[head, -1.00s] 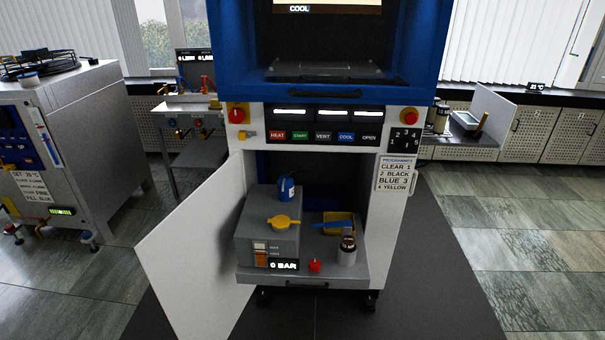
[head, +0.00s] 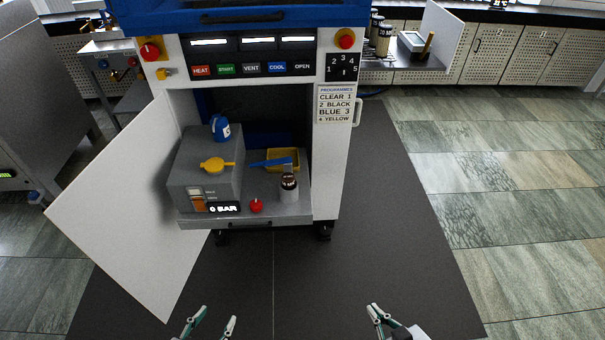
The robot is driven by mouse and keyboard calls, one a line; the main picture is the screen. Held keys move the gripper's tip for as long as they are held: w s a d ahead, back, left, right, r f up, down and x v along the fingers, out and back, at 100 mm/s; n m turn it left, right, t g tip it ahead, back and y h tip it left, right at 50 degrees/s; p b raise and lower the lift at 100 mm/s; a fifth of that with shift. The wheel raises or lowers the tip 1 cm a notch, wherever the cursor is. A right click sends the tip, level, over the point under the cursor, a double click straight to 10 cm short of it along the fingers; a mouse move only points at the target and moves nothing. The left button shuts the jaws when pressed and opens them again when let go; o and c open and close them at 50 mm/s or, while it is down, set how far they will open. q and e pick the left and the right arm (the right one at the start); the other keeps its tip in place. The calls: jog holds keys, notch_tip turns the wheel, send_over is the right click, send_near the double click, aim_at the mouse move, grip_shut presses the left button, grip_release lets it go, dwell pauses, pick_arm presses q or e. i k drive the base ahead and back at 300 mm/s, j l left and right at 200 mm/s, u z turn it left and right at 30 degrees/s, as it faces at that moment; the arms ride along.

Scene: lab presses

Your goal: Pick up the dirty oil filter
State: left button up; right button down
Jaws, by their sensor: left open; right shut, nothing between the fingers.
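A small cylinder (head: 289,184) with a dark brown ribbed top and a pale lower part stands upright at the right front of the pull-out shelf (head: 266,211) in the press's lower cabinet. It looks like the dirty oil filter, but it is too small to be sure. My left gripper (head: 219,315) is open and empty at the bottom edge, in front of and well below the shelf. My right gripper (head: 374,307) is shut and empty at the bottom, right of the cabinet. Both are far from the cylinder.
A grey box (head: 204,182) with a yellow handle (head: 216,165) and a blue can (head: 220,128) fill the shelf's left. A yellow tray (head: 284,158) with a blue tool (head: 268,163) lies behind the cylinder; a red knob (head: 256,205) is in front. The white door (head: 125,205) stands open left.

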aim_at(289, 179)
jog(key=i+l, duration=0.25)
jog(key=i+l+u, duration=0.15)
jog(key=l, duration=0.25)
jog(key=i+l, duration=0.3)
jog(key=i+l+u, duration=0.1)
jog(key=i+l, duration=0.15)
jog(key=l, duration=0.15)
jog(key=i+l, duration=0.2)
jog(key=l, duration=0.15)
jog(key=i+l+u, duration=0.15)
jog(key=l, duration=0.25)
jog(key=i+l, duration=0.25)
jog(key=l, duration=0.15)
jog(key=i+l+u, duration=0.1)
jog(key=l, duration=0.25)
jog(key=i, duration=0.1)
